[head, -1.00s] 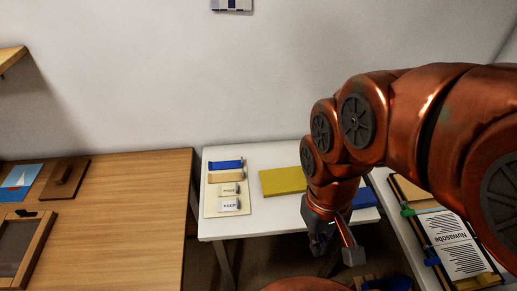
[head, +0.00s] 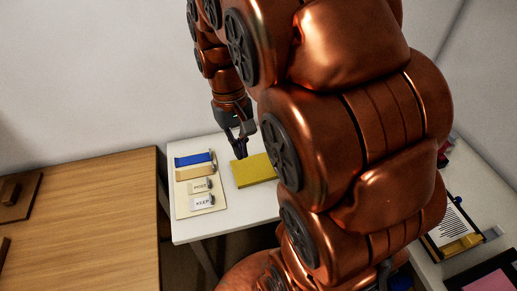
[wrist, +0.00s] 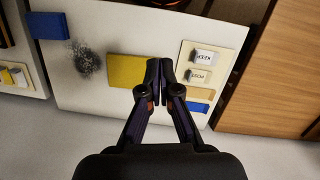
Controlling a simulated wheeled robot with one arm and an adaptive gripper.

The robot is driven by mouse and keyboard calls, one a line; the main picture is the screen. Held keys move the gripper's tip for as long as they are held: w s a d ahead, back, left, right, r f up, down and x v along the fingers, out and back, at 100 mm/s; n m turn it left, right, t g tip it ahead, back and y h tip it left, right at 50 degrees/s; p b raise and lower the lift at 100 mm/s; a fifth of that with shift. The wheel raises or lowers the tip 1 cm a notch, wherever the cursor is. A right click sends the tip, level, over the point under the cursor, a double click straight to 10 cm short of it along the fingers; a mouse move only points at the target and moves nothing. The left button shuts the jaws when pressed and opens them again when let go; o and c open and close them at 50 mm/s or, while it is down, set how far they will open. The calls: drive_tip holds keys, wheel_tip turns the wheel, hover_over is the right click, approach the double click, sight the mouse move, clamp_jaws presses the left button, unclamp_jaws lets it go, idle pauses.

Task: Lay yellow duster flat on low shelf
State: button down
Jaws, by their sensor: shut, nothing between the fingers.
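The yellow duster (head: 254,171) looks like a flat yellow rectangle lying on the white table (head: 222,226). In the wrist view the duster (wrist: 127,71) lies just left of my fingertips. My gripper (head: 239,150) is shut and empty, pointing down near the duster's left back corner. In the wrist view my gripper (wrist: 160,78) shows its two fingertips together, overlapping the gap between the duster and a label board. Whether the fingertips touch the duster or hover above it I cannot tell. I cannot identify a separate low shelf in these views.
A label board (head: 200,208) with "KEEP" and another tag, plus blue and tan strips, lies left of the duster. A dark wiry pad (wrist: 87,61) and a blue block (wrist: 48,25) lie on its other side. A wooden table (head: 100,220) stands at left; a clipboard (head: 452,226) at right.

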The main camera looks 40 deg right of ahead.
sight(276, 189)
drive_tip(key=w+d+f+m+b, duration=0.2)
drive_tip(key=w+d+f+b, duration=0.4)
drive_tip(key=w+d+f, duration=1.05)
drive_tip(key=shift+y, duration=0.4)
drive_tip(key=x, duration=0.2)
drive_tip(key=d+p+x, duration=0.1)
drive_tip(key=x, duration=0.4)
drive_tip(key=shift+s+d+f+p, duration=0.2)
drive_tip(key=shift+s+f+p, duration=0.05)
drive_tip(key=shift+f+p, duration=0.15)
drive_tip(key=shift+s, duration=0.1)
drive_tip(key=s+a+b, duration=0.1)
drive_tip(key=s, duration=0.4)
drive_tip(key=s+a+b, duration=0.2)
drive_tip(key=s, duration=0.2)
drive_tip(key=s+a+b, duration=0.1)
drive_tip(key=s+a, duration=0.1)
drive_tip(key=s, duration=0.3)
drive_tip(key=shift+s+a, duration=0.2)
drive_tip(key=shift+s, duration=0.2)
drive_tip(key=shift+r, duration=0.1)
